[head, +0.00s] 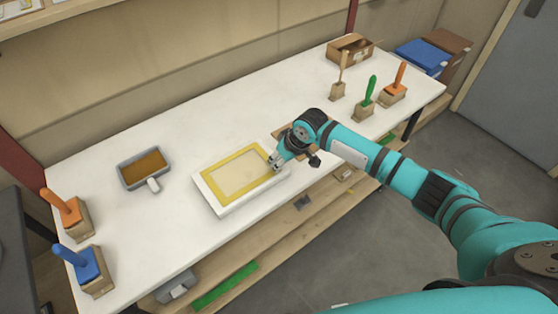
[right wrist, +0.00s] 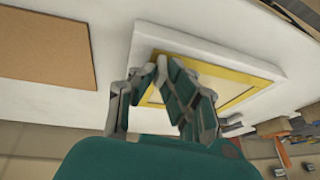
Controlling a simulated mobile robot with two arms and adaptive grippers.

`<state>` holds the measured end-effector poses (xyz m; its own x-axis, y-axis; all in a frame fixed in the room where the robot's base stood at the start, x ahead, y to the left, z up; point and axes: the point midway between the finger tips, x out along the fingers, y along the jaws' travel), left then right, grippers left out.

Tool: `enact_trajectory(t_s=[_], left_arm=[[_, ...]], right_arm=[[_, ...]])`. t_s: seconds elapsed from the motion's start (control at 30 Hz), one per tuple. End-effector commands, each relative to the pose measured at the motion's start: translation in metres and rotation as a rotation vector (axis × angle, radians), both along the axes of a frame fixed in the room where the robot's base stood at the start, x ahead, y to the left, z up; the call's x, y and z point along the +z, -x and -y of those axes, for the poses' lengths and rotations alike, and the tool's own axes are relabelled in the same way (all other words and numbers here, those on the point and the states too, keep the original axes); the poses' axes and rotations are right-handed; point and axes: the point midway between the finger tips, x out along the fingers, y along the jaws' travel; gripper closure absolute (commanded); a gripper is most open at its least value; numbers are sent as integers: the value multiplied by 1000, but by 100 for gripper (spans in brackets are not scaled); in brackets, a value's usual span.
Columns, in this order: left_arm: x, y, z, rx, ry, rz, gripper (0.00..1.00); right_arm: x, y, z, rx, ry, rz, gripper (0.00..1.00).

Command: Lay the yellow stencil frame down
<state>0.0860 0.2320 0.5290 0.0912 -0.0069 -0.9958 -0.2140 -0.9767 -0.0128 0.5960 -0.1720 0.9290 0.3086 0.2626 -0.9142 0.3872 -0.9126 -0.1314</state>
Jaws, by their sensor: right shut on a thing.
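The yellow stencil frame (head: 230,158) lies flat or nearly flat over a white slab (head: 208,195) near the front middle of the bench. Its inside shows a pale beige area. In the right wrist view the yellow frame (right wrist: 205,66) sits within the outline of the white slab (right wrist: 200,40). I cannot tell whether it rests fully on the slab. My right gripper (head: 274,160) is shut on the frame's right edge; its fingers (right wrist: 150,85) hide part of that edge. My left gripper is not in view.
A grey tray (head: 122,177) with brown contents stands left on the white bench (head: 190,130). Orange- and blue-handled tools in blocks stand far left; several more and a wooden box (head: 349,49) stand right. A brown board (right wrist: 45,45) lies beside the slab. The bench behind is clear.

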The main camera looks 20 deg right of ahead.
Motion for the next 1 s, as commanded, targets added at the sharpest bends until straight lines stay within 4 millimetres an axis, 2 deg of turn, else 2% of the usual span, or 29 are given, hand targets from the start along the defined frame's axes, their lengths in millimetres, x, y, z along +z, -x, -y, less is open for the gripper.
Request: enact_trajectory(t_s=[0.2, 0.23, 0.43, 0.77, 0.87, 1.0], left_arm=[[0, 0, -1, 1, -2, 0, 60], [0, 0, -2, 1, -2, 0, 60], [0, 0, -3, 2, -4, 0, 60], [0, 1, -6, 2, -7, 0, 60], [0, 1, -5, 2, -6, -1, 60], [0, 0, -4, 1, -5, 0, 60]], right_arm=[[-3, 0, 0, 0, 0, 1, 100], [-2, 0, 0, 0, 0, 1, 87], [-2, 0, 0, 0, 0, 0, 62], [1, 1, 2, 0, 0, 0, 62], [13, 4, 5, -2, 0, 2, 62], [39, 13, 13, 0, 0, 5, 62]])
